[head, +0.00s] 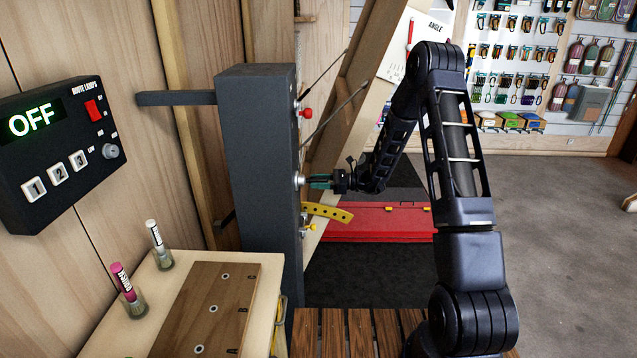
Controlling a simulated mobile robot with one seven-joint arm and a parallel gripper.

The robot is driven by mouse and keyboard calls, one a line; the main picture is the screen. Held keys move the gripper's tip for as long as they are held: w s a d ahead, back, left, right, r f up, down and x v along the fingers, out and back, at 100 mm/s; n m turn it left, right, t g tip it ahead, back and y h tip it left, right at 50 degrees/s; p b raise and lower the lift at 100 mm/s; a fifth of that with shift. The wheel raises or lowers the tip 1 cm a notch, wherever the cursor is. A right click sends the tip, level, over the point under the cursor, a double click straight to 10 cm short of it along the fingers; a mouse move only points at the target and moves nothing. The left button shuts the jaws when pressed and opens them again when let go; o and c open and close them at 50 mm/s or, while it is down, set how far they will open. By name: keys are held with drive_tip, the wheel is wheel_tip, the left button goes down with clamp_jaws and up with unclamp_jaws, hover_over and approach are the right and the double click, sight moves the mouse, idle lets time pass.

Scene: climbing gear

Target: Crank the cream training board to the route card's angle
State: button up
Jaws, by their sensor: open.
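The cream training board (318,232) leans behind the dark post, mostly hidden by its wooden beam and my arm. A white sheet headed ANGLE (431,24) with a red strip shows at its upper part; its figures are too small to read. A silver round knob or hub (299,181) is on the dark grey post (262,170); I cannot tell whether it is the crank. My gripper (316,182), with teal fingertips, is just right of it, open, pointing left; contact is unclear. A yellow curved strip with holes (328,211) sits just below. I cannot make out a route card.
A red knob (305,113) and a yellow knob (309,228) stick out of the post. A route lamps box (60,150) reading OFF is on the left wall. A bench with two marker pots (133,303) stands front left. A red case (375,222) lies behind. Floor at right is clear.

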clamp_jaws()
drive_tip(key=shift+w+r+n, duration=0.15)
drive_tip(key=shift+r+n, duration=0.15)
drive_tip(key=shift+r, duration=0.05)
